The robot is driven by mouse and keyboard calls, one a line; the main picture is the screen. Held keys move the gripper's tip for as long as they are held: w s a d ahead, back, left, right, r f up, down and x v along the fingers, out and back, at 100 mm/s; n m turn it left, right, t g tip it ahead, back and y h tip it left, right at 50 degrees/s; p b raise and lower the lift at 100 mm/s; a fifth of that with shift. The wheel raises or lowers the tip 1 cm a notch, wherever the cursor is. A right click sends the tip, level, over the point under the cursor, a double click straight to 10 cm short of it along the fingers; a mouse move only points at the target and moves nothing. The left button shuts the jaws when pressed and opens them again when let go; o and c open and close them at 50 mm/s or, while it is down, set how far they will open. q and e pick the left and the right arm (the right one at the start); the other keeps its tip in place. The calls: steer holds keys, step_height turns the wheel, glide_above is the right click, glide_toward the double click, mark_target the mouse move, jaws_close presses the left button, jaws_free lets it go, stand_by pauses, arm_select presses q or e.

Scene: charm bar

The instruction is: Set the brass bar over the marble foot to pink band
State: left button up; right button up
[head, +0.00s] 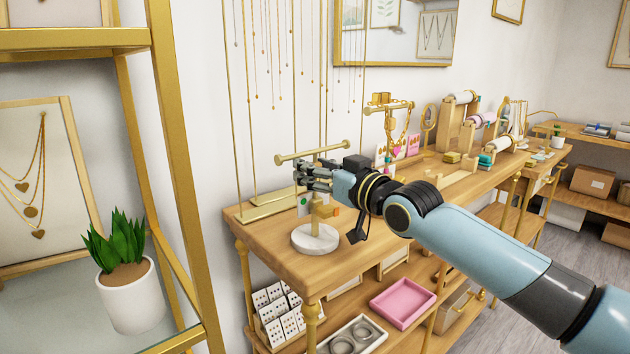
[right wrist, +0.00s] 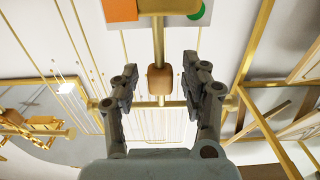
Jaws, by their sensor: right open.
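The brass bar (head: 313,152) lies level at the top of a post on the round white marble foot (head: 315,239), near the table's front left corner. In the right wrist view the bar (right wrist: 175,104) crosses beyond a tan block (right wrist: 160,80) on the post. My right gripper (head: 308,174) is just below the bar. Its open fingers (right wrist: 160,90) stand on either side of the block, with gaps visible. An orange patch (right wrist: 119,10) and a green patch (right wrist: 196,9) show beside the post. I cannot make out a pink band. My left gripper is out of view.
A display rack (head: 393,104) and small stands occupy the wooden table (head: 275,250) to the right. Necklaces hang behind. A pink tray (head: 402,301) is on the lower shelf. A gold shelf frame (head: 185,180) and potted plant (head: 128,285) are at left.

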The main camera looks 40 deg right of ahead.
steer(key=shift+w, duration=0.1)
jaws_close()
stand_by(0.3)
